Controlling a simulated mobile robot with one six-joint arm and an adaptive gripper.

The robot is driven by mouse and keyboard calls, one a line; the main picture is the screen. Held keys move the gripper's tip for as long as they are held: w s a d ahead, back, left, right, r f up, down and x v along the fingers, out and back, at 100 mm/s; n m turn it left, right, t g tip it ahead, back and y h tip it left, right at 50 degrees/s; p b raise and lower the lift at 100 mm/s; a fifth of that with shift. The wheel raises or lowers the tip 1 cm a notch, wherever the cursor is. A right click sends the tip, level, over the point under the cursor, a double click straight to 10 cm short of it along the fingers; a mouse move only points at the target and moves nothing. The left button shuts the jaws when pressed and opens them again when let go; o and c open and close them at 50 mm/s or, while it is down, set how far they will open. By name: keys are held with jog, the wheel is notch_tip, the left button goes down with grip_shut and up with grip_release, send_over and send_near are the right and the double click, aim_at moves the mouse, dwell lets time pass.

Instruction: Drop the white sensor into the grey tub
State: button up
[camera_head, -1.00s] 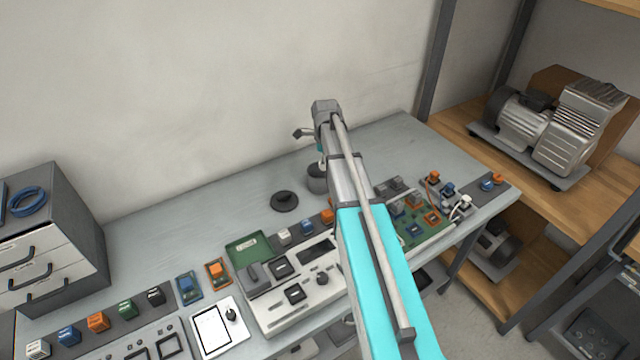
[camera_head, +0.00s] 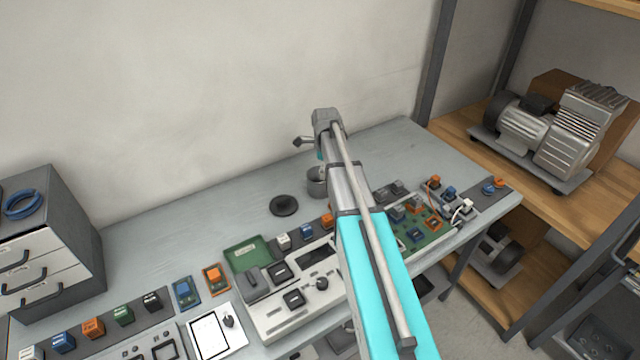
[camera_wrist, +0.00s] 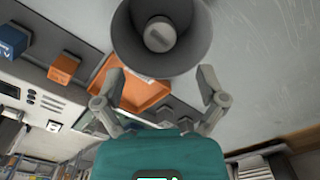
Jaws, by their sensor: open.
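The grey tub (camera_head: 317,187) stands on the bench near the wall, beside a black disc-shaped lid. In the wrist view the tub (camera_wrist: 124,40) opens toward the camera at the top centre. A pale round piece (camera_wrist: 160,34) shows inside it, apart from my fingers. It looks like the white sensor, but its shading makes this uncertain. My gripper (camera_wrist: 162,82) is open and empty, its two fingers spread just below the tub's rim in the wrist view. In the head view my arm hides most of the gripper, close by the tub.
The black lid (camera_head: 284,205) lies left of the tub. A row of small coloured blocks, including a white one (camera_head: 284,241), stands in front. A green circuit board (camera_head: 418,232) is to the right, and a drawer cabinet (camera_head: 50,240) at the left. Bare bench lies behind.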

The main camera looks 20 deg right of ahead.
jog(key=shift+r, duration=0.1)
dwell(0.3)
notch_tip(320, 180, up, 6)
jog(key=p, duration=0.6)
jog(key=s+a+n, duration=0.3)
jog(key=a, duration=1.1)
jog(key=s+a+r+n+p, duration=0.1)
jog(key=s+a+n, duration=0.3)
jog(key=a, duration=1)
jog(key=shift+a+r, duration=0.15)
jog(key=shift+a, duration=0.2)
jog(key=shift+s+d, duration=0.1)
jog(key=shift+s, duration=0.1)
jog(key=s+d+n, duration=1.3)
jog(key=s+n, duration=0.2)
jog(key=n, duration=0.2)
jog(key=shift+n, duration=0.4)
jog(key=shift+s+d, duration=0.1)
dwell(0.9)
